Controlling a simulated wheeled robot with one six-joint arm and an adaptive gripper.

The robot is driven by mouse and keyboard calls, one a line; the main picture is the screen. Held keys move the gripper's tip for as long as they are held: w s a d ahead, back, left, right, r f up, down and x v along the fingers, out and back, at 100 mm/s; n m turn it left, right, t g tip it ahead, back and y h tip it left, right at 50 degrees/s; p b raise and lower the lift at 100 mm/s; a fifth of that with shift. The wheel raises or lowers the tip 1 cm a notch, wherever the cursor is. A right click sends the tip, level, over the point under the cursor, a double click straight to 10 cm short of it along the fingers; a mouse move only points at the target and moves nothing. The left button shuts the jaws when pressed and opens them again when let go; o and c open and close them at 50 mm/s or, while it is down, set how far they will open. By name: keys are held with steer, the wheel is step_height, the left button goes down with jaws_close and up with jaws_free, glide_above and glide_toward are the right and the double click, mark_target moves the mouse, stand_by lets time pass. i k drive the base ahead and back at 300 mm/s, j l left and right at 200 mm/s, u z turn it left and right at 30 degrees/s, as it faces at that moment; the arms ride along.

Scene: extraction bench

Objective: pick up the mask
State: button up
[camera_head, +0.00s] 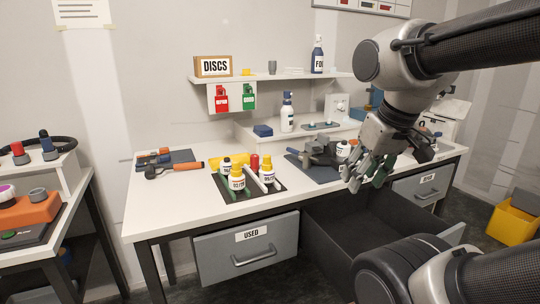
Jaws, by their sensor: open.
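A dark grey, bulky object (321,152) that looks like the mask lies on a dark blue mat (325,175) on the white bench. Its details are too small to make out. A small white round thing (343,149) sits at its right, and I cannot tell whether it belongs to it. My gripper (368,181) is open and empty, pointing down to the right of the grey object, near the bench's front edge and apart from the object. My arm and gripper hide part of the bench's right side.
A black tray (262,191) with yellow-capped bottles stands left of the mat. Tools with orange handles (183,166) lie at the far left. An open, dark drawer (345,225) juts out below my gripper; the USED drawer (246,258) is shut. A shelf (280,77) hangs above.

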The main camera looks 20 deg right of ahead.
mark_target(336, 161)
steer(key=j+u, duration=0.15)
steer(key=u, duration=0.35)
steer(key=i+j+u, duration=0.1)
steer(key=u, duration=0.4)
steer(key=i+j, duration=0.15)
steer(key=i, duration=0.25)
steer(key=i+z, duration=0.15)
steer(key=z, duration=0.35)
steer(key=i+z, duration=0.15)
steer(key=z, duration=0.35)
steer(key=i+j+z, duration=0.1)
steer(key=z, duration=0.4)
steer(key=i+j+z, duration=0.1)
steer(key=z, duration=0.35)
steer(key=j, duration=0.1)
